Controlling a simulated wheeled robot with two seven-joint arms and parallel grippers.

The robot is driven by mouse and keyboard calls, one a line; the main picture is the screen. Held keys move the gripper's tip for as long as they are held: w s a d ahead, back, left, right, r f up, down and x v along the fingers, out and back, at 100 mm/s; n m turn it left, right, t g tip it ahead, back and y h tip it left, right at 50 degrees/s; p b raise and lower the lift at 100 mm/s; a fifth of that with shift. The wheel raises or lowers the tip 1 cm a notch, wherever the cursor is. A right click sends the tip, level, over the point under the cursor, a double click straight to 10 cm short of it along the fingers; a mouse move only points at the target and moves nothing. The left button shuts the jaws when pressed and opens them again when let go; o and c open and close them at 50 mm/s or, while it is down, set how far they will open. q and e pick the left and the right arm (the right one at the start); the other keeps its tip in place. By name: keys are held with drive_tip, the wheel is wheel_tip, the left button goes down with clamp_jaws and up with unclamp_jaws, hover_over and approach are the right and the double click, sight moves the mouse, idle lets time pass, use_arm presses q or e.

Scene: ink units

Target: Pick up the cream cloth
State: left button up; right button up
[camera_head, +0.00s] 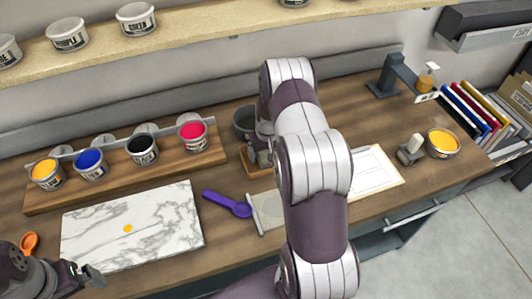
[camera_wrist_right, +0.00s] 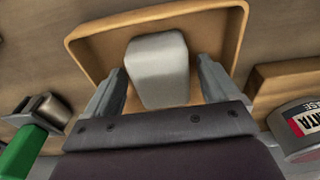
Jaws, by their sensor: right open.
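The cream cloth (camera_wrist_right: 157,68) shows in the right wrist view as a pale, folded block in a shallow wooden tray (camera_wrist_right: 92,45). My right gripper (camera_wrist_right: 161,78) is open, with one finger on each side of the cloth; I cannot tell whether they touch it. In the head view the tray (camera_head: 256,170) shows partly beside my right arm, which hides the cloth. My right gripper (camera_head: 262,150) is over the tray there, mostly covered by its own arm. My left gripper (camera_head: 88,274) is at the lower left corner, beside the marble slab; its jaw opening is unclear.
The marble slab (camera_head: 165,225), a purple tool (camera_head: 228,204) and a rack of ink cans (camera_head: 126,170) lie left of my right arm. A white sheet (camera_head: 372,172) and a yellow ink can (camera_head: 442,144) are to the right.

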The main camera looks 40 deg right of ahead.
drive_tip(key=shift+a+r, duration=0.1)
drive_tip(key=shift+a, duration=0.05)
drive_tip(key=c, duration=1)
drive_tip(key=shift+c, duration=0.2)
drive_tip(key=shift+r, duration=0.15)
wheel_tip(320, 180, up, 4)
drive_tip(key=shift+f+b, duration=0.15)
drive_tip(key=shift+b, duration=0.85)
drive_tip(key=s+r+b, duration=0.2)
drive_tip(key=s+r, duration=0.5)
drive_tip(key=s, duration=0.4)
drive_tip(key=shift+s+d, duration=0.3)
drive_tip(key=shift+s, duration=0.05)
